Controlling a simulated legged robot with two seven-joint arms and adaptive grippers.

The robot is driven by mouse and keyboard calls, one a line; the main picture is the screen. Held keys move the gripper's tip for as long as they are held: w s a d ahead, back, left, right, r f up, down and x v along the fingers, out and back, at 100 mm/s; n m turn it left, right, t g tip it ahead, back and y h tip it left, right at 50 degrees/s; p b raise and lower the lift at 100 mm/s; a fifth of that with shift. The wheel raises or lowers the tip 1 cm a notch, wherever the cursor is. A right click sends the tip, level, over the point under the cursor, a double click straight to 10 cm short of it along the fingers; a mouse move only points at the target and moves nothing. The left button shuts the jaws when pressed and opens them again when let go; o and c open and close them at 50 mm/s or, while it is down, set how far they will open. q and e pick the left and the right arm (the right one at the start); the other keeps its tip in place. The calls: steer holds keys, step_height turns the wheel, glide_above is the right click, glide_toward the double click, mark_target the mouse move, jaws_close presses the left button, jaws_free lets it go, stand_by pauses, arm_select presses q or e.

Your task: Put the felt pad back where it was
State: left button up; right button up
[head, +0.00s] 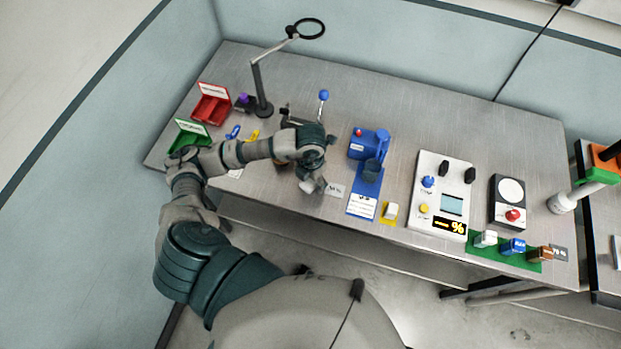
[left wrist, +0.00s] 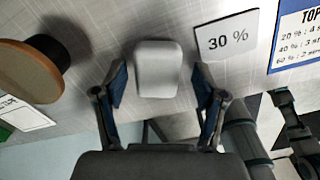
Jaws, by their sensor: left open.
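My left gripper (head: 312,186) is low over the front edge of the bench, its arm reaching in from the left. In the left wrist view its two blue-padded fingers are open, with a gap on each side of a pale grey rounded block (left wrist: 158,68). The block looks like it rests on the bench, left of a white "30 %" card (left wrist: 227,36); the card also shows in the head view (head: 336,190). I cannot tell for certain whether this block is the felt pad. My right gripper is not in view.
A round brown-topped dark object (left wrist: 28,70) stands left of the fingers. Right of the card are a blue mat with a printed sheet (head: 361,205), a pale block on a yellow pad (head: 390,210), and a white panel (head: 440,195). A green mat (head: 503,256) holds several blocks.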

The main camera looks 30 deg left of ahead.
mark_target(310, 182)
arm_select(q)
step_height(310, 182, up, 12)
steer(key=shift+p, duration=0.3)
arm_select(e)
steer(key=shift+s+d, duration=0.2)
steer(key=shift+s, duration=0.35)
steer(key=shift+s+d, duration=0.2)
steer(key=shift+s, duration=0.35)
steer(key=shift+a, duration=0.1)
arm_select(q)
steer(key=shift+s, duration=0.1)
